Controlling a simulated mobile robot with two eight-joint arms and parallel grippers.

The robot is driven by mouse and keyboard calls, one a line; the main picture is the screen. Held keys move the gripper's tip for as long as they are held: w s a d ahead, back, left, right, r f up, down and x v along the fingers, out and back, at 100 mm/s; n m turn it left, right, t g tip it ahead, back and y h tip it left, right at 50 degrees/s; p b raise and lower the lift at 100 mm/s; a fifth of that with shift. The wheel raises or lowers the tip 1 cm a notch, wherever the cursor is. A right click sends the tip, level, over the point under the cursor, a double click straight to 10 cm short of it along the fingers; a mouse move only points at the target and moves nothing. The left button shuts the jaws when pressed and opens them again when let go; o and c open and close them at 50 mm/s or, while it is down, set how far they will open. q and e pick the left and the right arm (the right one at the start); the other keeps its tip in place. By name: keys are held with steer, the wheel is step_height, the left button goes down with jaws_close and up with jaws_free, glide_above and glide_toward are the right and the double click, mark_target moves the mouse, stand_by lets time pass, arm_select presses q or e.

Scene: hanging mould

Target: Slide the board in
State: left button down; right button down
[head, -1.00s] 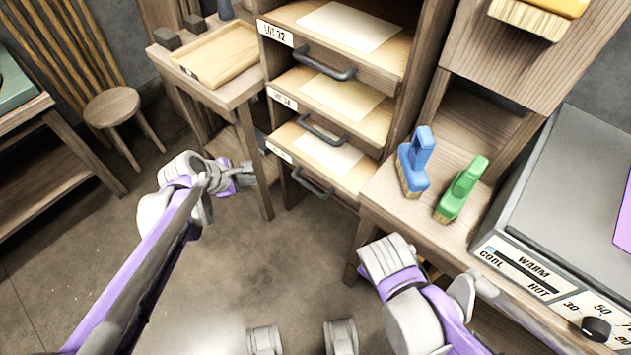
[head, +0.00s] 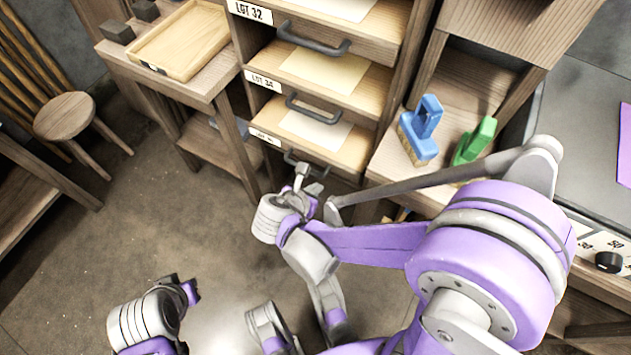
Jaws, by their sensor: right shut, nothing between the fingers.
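A wooden cabinet holds several stacked boards, each with a pale sheet, a dark bar handle and a label at its front edge. The upper board (head: 370,40) is labelled LOT 32, the middle board (head: 365,86) LOT 34. The lowest board's label is too small to read; its sheet (head: 315,130) shows. My right gripper (head: 303,172) is shut and empty, in front of the lowest handle and partly over it; I cannot tell whether they touch. My left arm is low at the bottom left; its gripper (head: 190,291) is small and its fingers are unclear.
A side table with a wooden tray (head: 143,63) and dark blocks (head: 117,31) stands left of the cabinet. A stool (head: 64,115) is further left. A blue brush (head: 421,128) and green brush (head: 474,142) stand on the right shelf. The floor in front is open.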

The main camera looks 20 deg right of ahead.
mark_target(342, 157)
steer(key=shift+w+d+f+b, duration=0.4)
steer(key=shift+w+d+f, duration=0.6)
steer(key=shift+d, duration=0.25)
steer(key=shift+w+d+f+b, duration=0.4)
steer(key=shift+w+d+f, duration=0.5)
steer(key=shift+d, duration=0.4)
steer(key=shift+w+d+f+b, duration=0.4)
steer(key=shift+w+d+f, duration=0.6)
steer(key=shift+d, duration=0.25)
steer(key=shift+r, duration=0.1)
steer(key=w+d, duration=0.1)
steer(key=d, duration=0.1)
steer(key=w+d, duration=0.1)
steer(key=w, duration=0.1)
steer(key=shift+d, duration=0.35)
steer(key=shift+r, duration=0.1)
steer(key=shift+a, duration=0.1)
